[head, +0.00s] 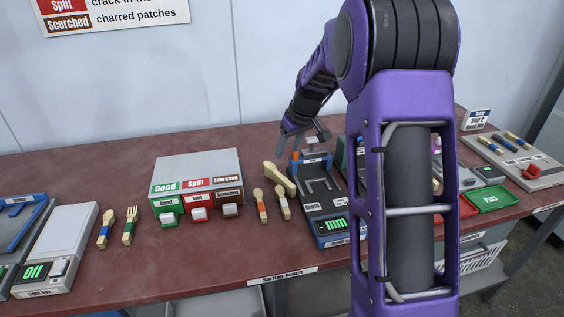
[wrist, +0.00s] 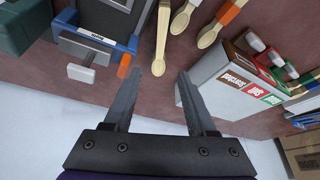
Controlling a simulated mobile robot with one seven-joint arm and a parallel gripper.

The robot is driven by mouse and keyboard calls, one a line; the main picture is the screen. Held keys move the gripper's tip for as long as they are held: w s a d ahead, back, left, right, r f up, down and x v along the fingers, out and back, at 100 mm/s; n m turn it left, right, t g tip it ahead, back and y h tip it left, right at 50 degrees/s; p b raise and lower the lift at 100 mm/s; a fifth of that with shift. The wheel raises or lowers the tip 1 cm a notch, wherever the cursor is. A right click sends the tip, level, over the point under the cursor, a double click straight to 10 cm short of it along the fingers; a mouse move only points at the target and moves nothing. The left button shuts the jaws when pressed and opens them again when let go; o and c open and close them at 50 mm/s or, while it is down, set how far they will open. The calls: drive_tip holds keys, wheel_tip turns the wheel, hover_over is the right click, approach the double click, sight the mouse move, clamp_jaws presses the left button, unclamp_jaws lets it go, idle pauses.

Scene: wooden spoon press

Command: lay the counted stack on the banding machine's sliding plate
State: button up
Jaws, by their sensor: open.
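A pale wooden spoon-shaped piece (head: 279,178), perhaps a stack of spoons, leans beside the blue and dark grey gauge (head: 325,205) marked "mm". It also shows in the wrist view (wrist: 161,40), its rounded end between my fingertips in the picture. My gripper (head: 296,141) is open and empty, above the back of the bench by that piece and the gauge; the wrist view shows both fingers apart (wrist: 157,74). I cannot tell which machine is the banding machine; its sliding plate is not identifiable. My arm hides part of the bench to the right of the gauge.
A grey sorting box (head: 197,165) with Good, Split and Scorched labels stands left of the gauge. Banded spoons (head: 262,205) lie between them. A light box (head: 60,250) is at left. A green tray (head: 489,196) and a grey rack (head: 514,158) are at right. Bare bench shows at front.

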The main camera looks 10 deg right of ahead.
drive_tip(key=a+v, duration=0.1)
drive_tip(key=v, duration=0.2)
approach(278, 173)
drive_tip(key=b+x, duration=0.1)
drive_tip(key=x, duration=0.3)
drive_tip(key=shift+w+d+f, duration=0.1)
drive_tip(key=shift+f, duration=0.3)
drive_tip(key=shift+a+x, duration=0.2)
drive_tip(key=shift+x, duration=2.8)
drive_tip(key=shift+w+r, duration=0.1)
drive_tip(key=shift+r, duration=0.05)
drive_tip(key=shift+c, duration=0.2)
clamp_jaws()
